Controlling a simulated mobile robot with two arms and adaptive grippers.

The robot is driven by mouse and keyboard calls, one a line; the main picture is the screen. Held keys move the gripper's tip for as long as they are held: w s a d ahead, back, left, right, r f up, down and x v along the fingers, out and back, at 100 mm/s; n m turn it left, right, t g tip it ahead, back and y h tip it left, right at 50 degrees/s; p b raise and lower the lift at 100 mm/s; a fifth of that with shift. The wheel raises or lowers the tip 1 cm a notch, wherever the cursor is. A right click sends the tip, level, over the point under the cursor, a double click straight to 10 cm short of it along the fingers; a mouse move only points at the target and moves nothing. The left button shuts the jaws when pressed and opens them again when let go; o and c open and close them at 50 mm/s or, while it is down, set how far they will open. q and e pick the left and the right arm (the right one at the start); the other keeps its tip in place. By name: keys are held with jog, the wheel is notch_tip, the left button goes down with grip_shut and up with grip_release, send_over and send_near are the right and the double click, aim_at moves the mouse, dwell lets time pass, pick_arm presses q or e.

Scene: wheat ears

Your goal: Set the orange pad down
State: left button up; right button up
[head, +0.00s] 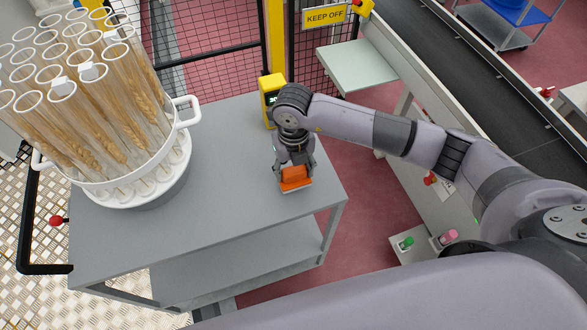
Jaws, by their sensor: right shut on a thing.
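The orange pad (294,179) is in the head view, between the fingers of my right gripper (294,178), at the right part of the grey table (225,190). My right gripper points down and is shut on the pad. The pad's lower edge is close to the tabletop; I cannot tell if it touches. The gripper's fingers hide part of the pad. My left gripper is not in the head view.
A white round rack (183,148) with several glass tubes of wheat ears stands on the table's left. A yellow device (267,95) stands at the back edge. A mesh fence (205,55) is behind. The table's middle is clear.

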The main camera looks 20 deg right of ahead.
jog(key=shift+f, duration=0.75)
jog(key=shift+f, duration=0.1)
jog(key=shift+f, duration=0.15)
jog(key=o, duration=1.1)
jog(key=shift+r, duration=0.2)
